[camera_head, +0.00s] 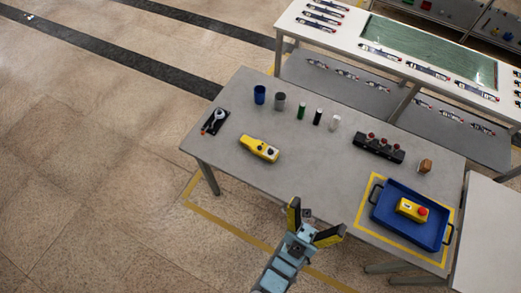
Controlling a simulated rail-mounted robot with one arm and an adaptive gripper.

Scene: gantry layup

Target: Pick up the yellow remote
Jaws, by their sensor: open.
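The yellow remote (259,149) lies on the grey table (310,165), left of the table's middle. It is a long yellow handset with dark controls on its top. A second yellow box with a red button (412,210) lies in the blue tray at the right. My gripper (316,219) is at the table's front edge, below and to the right of the remote and apart from it. Its two fingers are spread and nothing is between them.
A blue cup (259,94), a grey cup (279,102) and several small cylinders stand along the back.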

